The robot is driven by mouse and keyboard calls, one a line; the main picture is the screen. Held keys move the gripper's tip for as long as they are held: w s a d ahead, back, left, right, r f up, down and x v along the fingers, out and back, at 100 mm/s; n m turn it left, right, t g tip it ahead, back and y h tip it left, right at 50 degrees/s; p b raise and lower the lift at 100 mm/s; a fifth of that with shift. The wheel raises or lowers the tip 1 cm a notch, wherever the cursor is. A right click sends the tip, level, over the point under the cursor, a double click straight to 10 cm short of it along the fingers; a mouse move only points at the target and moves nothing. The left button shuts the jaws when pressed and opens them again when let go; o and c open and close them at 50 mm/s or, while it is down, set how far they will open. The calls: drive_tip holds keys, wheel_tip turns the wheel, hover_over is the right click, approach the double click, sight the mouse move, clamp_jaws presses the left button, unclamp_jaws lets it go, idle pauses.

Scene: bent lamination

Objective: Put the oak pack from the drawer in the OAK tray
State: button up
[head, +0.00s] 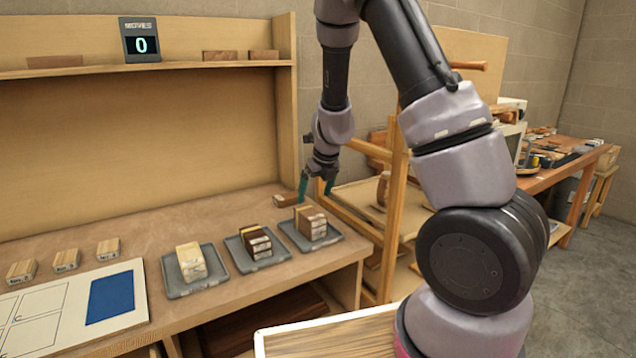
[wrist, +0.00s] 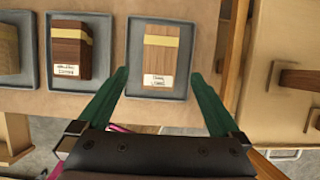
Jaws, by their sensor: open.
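Three grey trays stand in a row on the bench: a left tray (head: 176,290) with a pale pack (head: 191,262), a middle tray (head: 238,263) with a dark brown pack (head: 256,242), and a right tray (head: 292,237) with a lighter brown pack (head: 311,222). Labels are too small to read, so I cannot tell which tray is OAK. My gripper (head: 316,187) is open and empty, above the bench's right end. In the wrist view its green fingers (wrist: 165,85) spread below a tray (wrist: 192,93) bearing a yellow-banded brown pack (wrist: 165,45). I cannot make out a drawer or its pack.
A small brown block (head: 287,199) lies on the bench near my gripper. Several small wood blocks (head: 66,260) stand at the left, behind a white board with a blue patch (head: 110,297). A counter (head: 141,45) reads 0. A wooden rack (head: 390,230) stands right of the bench.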

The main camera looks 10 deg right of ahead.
drive_tip(key=s+r+n+y, duration=0.1)
drive_tip(key=s+r+n, duration=0.4)
drive_tip(key=r, duration=0.3)
drive_tip(key=s+d+r+n+t+y, duration=0.1)
drive_tip(key=s+r+n, duration=0.35)
drive_tip(key=r, duration=0.25)
drive_tip(key=s+r+n+y, duration=0.1)
drive_tip(key=s+r+n, duration=0.3)
drive_tip(key=r+n, duration=0.3)
drive_tip(key=s+d+r+n+t+h, duration=0.1)
drive_tip(key=s+d+r+n, duration=0.1)
drive_tip(key=s+n, duration=0.4)
drive_tip(key=s+d+r+n+t+h, duration=0.1)
drive_tip(key=s+d+r+n, duration=0.1)
drive_tip(key=s+r+n, duration=0.3)
drive_tip(key=s+n, duration=0.1)
drive_tip(key=s, duration=0.2)
drive_tip(key=shift+w, duration=0.1)
